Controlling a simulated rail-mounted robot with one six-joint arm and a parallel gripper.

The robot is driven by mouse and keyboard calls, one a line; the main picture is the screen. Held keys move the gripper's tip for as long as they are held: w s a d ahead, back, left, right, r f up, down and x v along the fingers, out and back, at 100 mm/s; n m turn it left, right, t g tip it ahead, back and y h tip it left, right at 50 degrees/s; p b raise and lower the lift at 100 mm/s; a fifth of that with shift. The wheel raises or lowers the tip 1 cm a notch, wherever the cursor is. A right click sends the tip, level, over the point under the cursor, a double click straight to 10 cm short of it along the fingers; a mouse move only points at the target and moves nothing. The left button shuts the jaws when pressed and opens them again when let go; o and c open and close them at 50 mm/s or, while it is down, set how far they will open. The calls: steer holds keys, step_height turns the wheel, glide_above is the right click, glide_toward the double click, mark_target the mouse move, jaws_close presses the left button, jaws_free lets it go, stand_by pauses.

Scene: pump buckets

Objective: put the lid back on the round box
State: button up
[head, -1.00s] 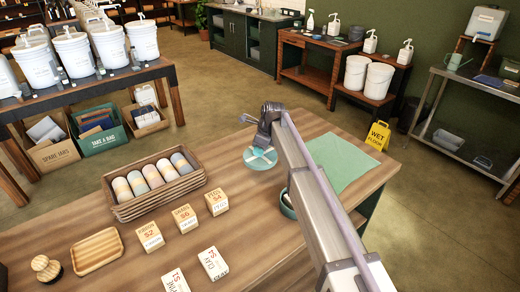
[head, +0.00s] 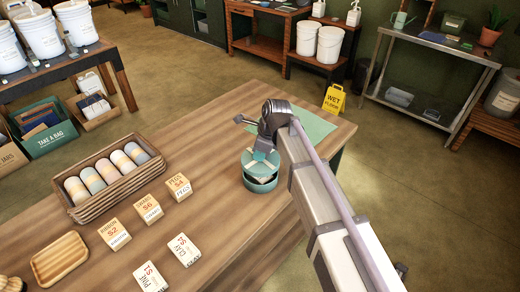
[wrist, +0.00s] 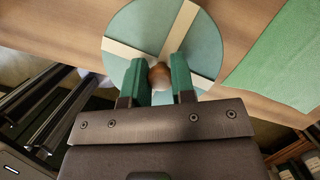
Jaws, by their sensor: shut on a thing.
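The lid (head: 250,156) is a teal disc with cream bands crossing on its top. My gripper (head: 264,152) is shut on its small brown knob, which shows between the green fingers in the wrist view (wrist: 159,76). The round box (head: 260,187) is teal and stands on the wooden table under the lid. A dark gap shows between lid and box in the head view, so the lid looks held just above the box's rim. The wrist view shows the lid's face (wrist: 135,28) but hides the box. I cannot tell how exactly the two line up.
A green mat (head: 312,128) lies behind the box. To the left are a wicker tray (head: 88,208) of rolled items, several price blocks (head: 148,208) and a small wooden tray (head: 60,258). The table (head: 215,240) is clear around the box's front.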

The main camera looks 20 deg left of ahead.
mark_target(260, 164)
steer(key=shift+f+b, duration=2.35)
steer(key=shift+f, duration=0.35)
steer(key=shift+f, duration=0.15)
steer(key=o, duration=1.5)
steer(key=shift+c, duration=0.2)
step_height(260, 164, up, 7)
steer(key=p, duration=0.7)
